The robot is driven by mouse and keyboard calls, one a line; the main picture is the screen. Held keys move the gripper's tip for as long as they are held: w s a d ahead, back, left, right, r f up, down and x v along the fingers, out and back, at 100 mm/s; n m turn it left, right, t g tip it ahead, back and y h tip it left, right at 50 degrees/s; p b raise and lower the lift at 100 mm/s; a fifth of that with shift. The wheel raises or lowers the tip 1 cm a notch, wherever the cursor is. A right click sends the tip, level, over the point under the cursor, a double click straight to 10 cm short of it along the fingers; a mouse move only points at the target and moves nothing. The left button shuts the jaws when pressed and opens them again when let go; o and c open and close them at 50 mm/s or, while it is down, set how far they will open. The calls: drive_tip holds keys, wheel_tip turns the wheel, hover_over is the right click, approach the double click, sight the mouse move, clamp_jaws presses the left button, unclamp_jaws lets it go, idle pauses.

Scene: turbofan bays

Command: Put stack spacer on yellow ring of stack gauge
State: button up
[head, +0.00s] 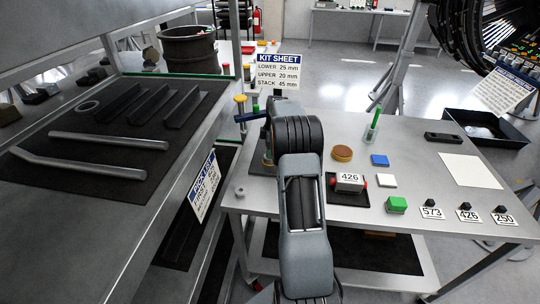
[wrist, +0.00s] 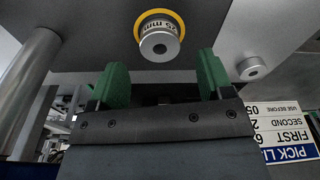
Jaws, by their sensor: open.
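In the wrist view, a grey metal spacer (wrist: 160,45) with a hole in its end and a label ending in "mm" stands at the yellow ring (wrist: 143,17). The ring shows around its far end; I cannot tell how fully it is seated. My gripper (wrist: 160,78) is open, its two green fingers apart and empty, with the spacer beyond the gap and not between them. In the head view my arm hides the gripper and most of the gauge area; a yellow-topped post (head: 240,99) shows to its left.
A second grey cylinder (wrist: 252,67) stands near the table edge, also visible in the head view (head: 240,191). A pick list sign (wrist: 287,135) is close by. The KIT SHEET sign (head: 279,72) stands behind my arm. A black tray (head: 345,197) lies to the right.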

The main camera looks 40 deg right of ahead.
wheel_tip(320, 180, up, 8)
drive_tip(key=s+a+r+m, duration=0.2)
drive_tip(key=a+r, duration=0.1)
drive_tip(key=a, duration=0.2)
drive_tip(key=s+a+r+m, duration=0.1)
drive_tip(key=s+a+r, duration=0.2)
drive_tip(key=a, duration=0.3)
drive_tip(key=s+a+f+m+t+h, duration=0.1)
drive_tip(key=s+a+f+m+t, duration=0.2)
drive_tip(key=s+a+m, duration=0.5)
drive_tip(key=s+a, duration=0.8)
drive_tip(key=s, duration=0.3)
drive_tip(key=shift+s+f, duration=0.3)
drive_tip(key=shift+s, duration=0.1)
